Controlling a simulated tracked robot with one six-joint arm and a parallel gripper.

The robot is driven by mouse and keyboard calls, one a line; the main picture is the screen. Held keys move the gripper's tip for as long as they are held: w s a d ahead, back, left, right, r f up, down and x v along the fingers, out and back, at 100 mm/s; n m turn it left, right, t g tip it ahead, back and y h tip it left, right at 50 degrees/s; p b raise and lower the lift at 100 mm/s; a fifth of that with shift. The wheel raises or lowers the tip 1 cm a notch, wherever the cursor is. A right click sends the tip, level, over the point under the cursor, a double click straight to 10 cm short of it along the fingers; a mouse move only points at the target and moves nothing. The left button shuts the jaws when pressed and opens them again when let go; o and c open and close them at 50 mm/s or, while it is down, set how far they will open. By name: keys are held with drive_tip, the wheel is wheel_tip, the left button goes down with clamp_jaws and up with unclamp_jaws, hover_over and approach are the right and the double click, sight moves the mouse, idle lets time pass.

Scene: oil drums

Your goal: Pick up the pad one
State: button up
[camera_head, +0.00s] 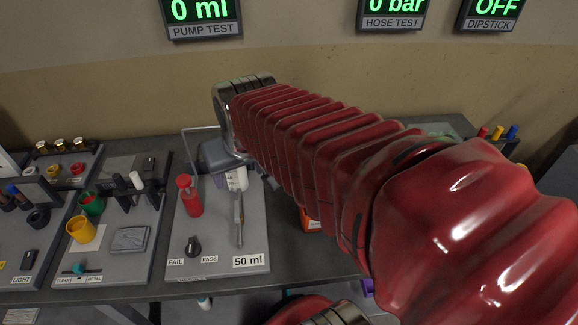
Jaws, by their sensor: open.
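A grey, flat, roughly square pad (130,239) lies on the front right part of the second tray (105,268) from the left, in the head view. It looks like the pad of the task, but I see no mark that says "one". My red ribbed arm crosses the picture from the lower right to the upper middle. I cannot make out the fingers of my gripper. The pad is uncovered and well to the left of my arm.
A yellow cup (81,229), a green cup (91,203) and dark posts stand near the pad. The pump station (215,262) on the right holds a red bottle (189,197), a black knob (193,246) and a syringe-like tool (238,215). My arm hides the bench behind it.

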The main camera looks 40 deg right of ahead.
drive_tip(key=w+d+f+m, duration=0.2)
drive_tip(key=d+f, duration=0.1)
drive_tip(key=d, duration=0.6)
drive_tip(key=w+d+f+m+g+h, duration=0.1)
drive_tip(key=w+d+f+m, duration=0.1)
drive_tip(key=d, duration=0.8)
drive_tip(key=shift+w+f, duration=0.2)
drive_tip(key=shift+f, duration=0.35)
drive_tip(key=shift+x, duration=4.3)
drive_tip(key=shift+s+d+f, duration=0.1)
drive_tip(key=x, duration=0.3)
drive_tip(key=shift+s+d+f, duration=0.1)
drive_tip(key=shift+s+f, duration=0.1)
drive_tip(key=shift+f, duration=0.1)
drive_tip(key=shift+x, duration=0.8)
